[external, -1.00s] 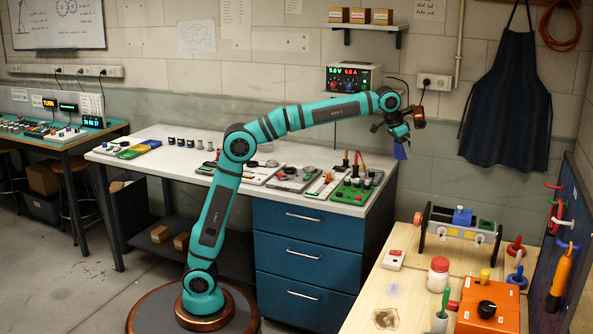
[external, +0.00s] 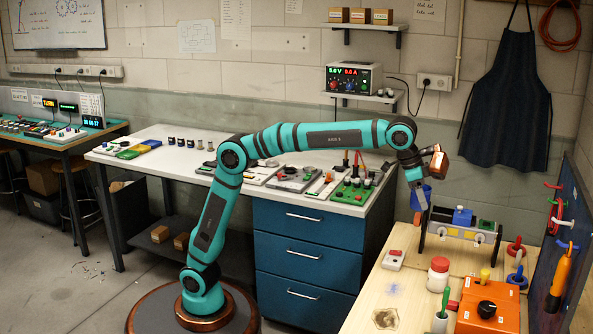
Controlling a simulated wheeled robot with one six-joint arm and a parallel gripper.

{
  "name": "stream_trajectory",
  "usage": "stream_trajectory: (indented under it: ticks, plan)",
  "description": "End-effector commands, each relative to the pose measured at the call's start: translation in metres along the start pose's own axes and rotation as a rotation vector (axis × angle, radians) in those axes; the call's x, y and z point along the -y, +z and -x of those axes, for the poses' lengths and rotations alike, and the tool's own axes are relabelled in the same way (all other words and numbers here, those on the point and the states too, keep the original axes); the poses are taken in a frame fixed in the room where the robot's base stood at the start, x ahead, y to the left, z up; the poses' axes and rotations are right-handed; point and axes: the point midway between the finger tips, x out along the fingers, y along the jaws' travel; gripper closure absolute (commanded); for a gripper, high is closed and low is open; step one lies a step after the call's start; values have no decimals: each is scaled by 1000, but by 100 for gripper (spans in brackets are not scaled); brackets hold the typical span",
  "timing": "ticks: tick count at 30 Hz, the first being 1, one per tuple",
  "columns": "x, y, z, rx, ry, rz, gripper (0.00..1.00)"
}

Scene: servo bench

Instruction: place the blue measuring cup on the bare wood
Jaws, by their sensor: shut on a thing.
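My gripper (external: 416,199) is at the end of the teal arm, pointing down over the far left part of the wooden bench. It is shut on the blue measuring cup (external: 427,190), which shows partly behind the fingers. The cup is held in the air, apart from the bench top, just left of and above the rack with the blue block. The bare wood (external: 412,290) is the open, pale top of the bench at the lower right.
The rack (external: 462,232) stands near the cup. Clear wood lies left of the jar.

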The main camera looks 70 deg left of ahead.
Motion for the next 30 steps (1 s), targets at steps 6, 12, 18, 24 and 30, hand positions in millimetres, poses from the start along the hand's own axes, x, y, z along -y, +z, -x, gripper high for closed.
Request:
stream_trajectory:
  ticks: [6, 12, 18, 24, 30]
  plan:
    - [-89, 9, -36, 5, 27, -66, 71]
    - [-164, 24, -60, 3, 47, -115, 71]
    - [-217, 39, -77, 3, 61, -147, 71]
    - [-239, 46, -83, 2, 67, -160, 71]
    - [-241, 49, -89, 2, 66, -161, 71]
